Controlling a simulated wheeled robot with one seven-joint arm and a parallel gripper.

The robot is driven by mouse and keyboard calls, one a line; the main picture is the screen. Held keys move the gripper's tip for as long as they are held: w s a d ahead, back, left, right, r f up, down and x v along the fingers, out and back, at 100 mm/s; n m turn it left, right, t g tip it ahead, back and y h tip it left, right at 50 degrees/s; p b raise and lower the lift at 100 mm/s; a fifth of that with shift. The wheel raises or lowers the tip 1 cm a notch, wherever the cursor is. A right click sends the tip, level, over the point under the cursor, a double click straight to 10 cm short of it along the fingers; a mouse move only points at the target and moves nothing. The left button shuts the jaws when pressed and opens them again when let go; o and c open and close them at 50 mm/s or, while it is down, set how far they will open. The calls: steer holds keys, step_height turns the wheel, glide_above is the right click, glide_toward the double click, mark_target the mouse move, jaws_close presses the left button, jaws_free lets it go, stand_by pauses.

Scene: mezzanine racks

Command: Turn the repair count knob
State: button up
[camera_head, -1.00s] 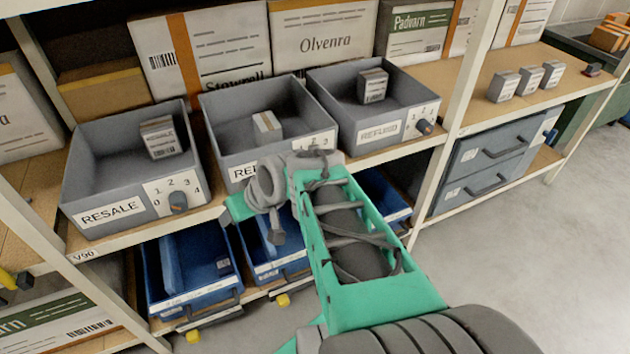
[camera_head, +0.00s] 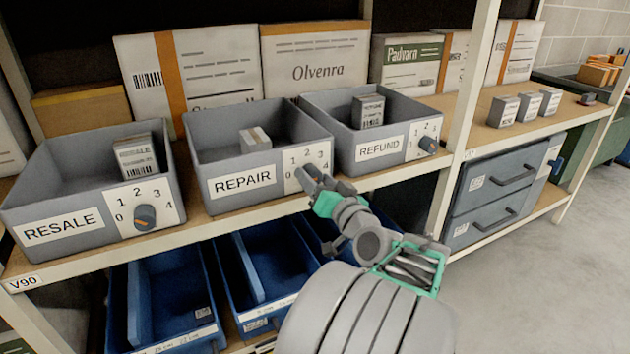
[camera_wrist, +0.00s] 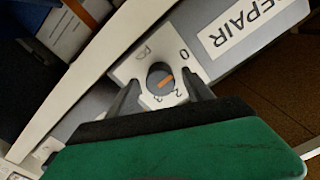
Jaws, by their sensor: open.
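The grey REPAIR bin (camera_head: 212,150) stands in the middle of the shelf with a small box (camera_head: 255,139) inside. Its white dial plate (camera_head: 318,158) is at the front right corner; my gripper (camera_head: 312,178) hides the knob in the head view. In the wrist view the dark round repair knob (camera_wrist: 158,89) has an orange mark, tilted in the picture; the number it points at is hard to tell. My gripper (camera_wrist: 164,98) is open, its two dark fingers on either side of the knob. Whether they touch it is unclear.
The RESALE bin (camera_head: 40,185) with its knob (camera_head: 145,216) is at left, the REFUND bin (camera_head: 345,128) with its knob (camera_head: 428,145) at right. Blue bins (camera_head: 170,290) sit below. A shelf post (camera_head: 470,85) stands right of REFUND.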

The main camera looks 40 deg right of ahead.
steer(key=shift+w+d, duration=0.1)
steer(key=shift+w, duration=0.3)
jaws_close()
stand_by(0.4)
